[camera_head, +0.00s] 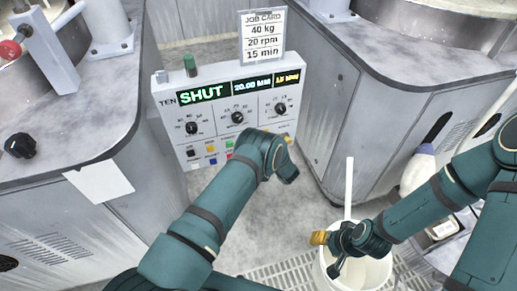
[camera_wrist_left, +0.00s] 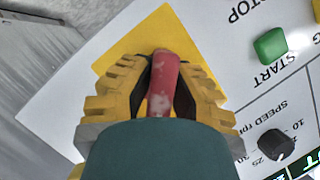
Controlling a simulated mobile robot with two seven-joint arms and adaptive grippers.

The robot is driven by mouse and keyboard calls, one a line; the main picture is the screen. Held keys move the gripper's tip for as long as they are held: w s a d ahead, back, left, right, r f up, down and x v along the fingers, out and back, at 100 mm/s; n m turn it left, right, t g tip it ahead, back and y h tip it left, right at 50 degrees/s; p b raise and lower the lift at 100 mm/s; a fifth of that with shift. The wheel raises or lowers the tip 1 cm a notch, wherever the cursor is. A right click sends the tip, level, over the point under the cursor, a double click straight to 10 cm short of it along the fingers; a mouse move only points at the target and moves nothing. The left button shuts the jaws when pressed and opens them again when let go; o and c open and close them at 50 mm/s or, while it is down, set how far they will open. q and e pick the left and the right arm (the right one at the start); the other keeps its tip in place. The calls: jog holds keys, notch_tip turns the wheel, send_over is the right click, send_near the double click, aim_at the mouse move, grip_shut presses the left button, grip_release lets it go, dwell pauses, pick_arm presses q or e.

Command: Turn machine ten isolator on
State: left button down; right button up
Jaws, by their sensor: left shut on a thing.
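The machine ten panel (camera_head: 225,110) is marked TEN, and its green display (camera_head: 202,93) reads SHUT. In the left wrist view, a worn red isolator handle (camera_wrist_left: 164,80) stands over a yellow square plate (camera_wrist_left: 118,57). My left gripper (camera_wrist_left: 158,88) is shut on this handle, with a ribbed yellow finger on each side. In the head view, my left wrist covers the panel's lower right part and hides the isolator. My right gripper (camera_head: 328,246) is over the white bucket at the lower right; its jaw opening is unclear.
A green START button (camera_wrist_left: 271,45) and a black speed knob (camera_wrist_left: 276,144) lie beside the isolator plate. A white bucket (camera_head: 352,276) with an upright white stick (camera_head: 349,185) stands on the floor. Grey machine cabinets (camera_head: 385,90) flank the panel. A job card (camera_head: 262,36) stands above it.

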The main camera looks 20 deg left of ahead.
pick_arm(q)
jog(key=shift+w, duration=0.1)
dwell(0.3)
jog(key=c, duration=1.2)
grip_release()
jog(key=shift+a, duration=0.1)
jog(key=v, duration=1.2)
